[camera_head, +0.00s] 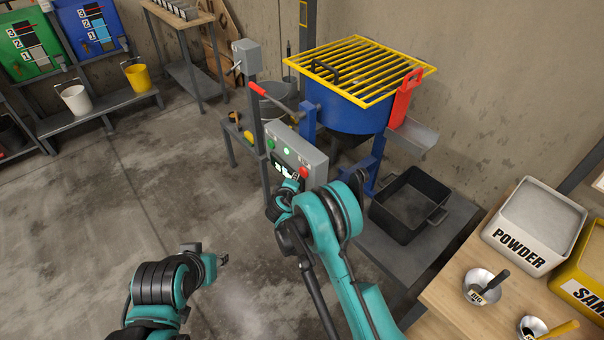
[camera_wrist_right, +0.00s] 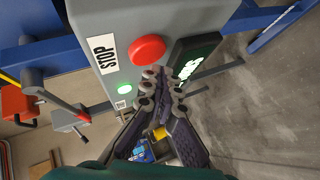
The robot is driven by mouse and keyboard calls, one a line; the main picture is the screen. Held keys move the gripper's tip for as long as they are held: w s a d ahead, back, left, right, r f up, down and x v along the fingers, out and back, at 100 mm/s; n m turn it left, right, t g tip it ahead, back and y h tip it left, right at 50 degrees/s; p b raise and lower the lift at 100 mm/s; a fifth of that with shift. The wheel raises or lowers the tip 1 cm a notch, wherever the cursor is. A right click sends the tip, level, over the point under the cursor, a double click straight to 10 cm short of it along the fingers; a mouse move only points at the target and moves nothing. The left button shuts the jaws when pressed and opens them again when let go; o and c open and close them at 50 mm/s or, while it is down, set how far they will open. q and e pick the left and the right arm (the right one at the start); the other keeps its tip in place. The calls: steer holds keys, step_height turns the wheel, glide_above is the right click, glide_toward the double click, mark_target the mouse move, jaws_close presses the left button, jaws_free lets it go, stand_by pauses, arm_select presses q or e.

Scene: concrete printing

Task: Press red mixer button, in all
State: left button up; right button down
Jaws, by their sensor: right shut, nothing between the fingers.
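The red mixer button (camera_head: 304,172) is on the grey control box (camera_head: 305,148) in front of the mixer. My right gripper (camera_head: 294,179) is shut and empty, close to the button. In the wrist view its fingertips (camera_wrist_right: 160,78) are together just below the button; I cannot tell whether they touch it. A lit green light (camera_wrist_right: 124,89) is on the same panel. My left gripper (camera_head: 222,259) is low over the floor, away from the box; its jaws are too small to read.
The blue mixer drum (camera_head: 345,115) with its yellow grate (camera_head: 360,68) stands behind the box. A red-handled lever (camera_head: 272,96) juts out above the box. A black tub (camera_head: 408,205) and a wooden table (camera_head: 480,310) with a POWDER bin (camera_head: 533,228) are at right. Open floor lies left.

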steer(key=shift+w+d, duration=0.1)
steer(key=shift+w+d, duration=0.15)
steer(key=shift+d, duration=0.1)
steer(key=shift+w+d, duration=0.3)
steer(key=shift+d, duration=0.1)
stand_by(1.1)
steer(key=shift+a, duration=0.1)
steer(key=shift+s+a, duration=0.55)
steer(key=shift+a, duration=0.05)
steer(key=s+a, duration=0.1)
steer(key=a, duration=0.1)
steer(key=s+a, duration=0.2)
stand_by(0.5)
steer(key=shift+r, duration=0.1)
stand_by(0.6)
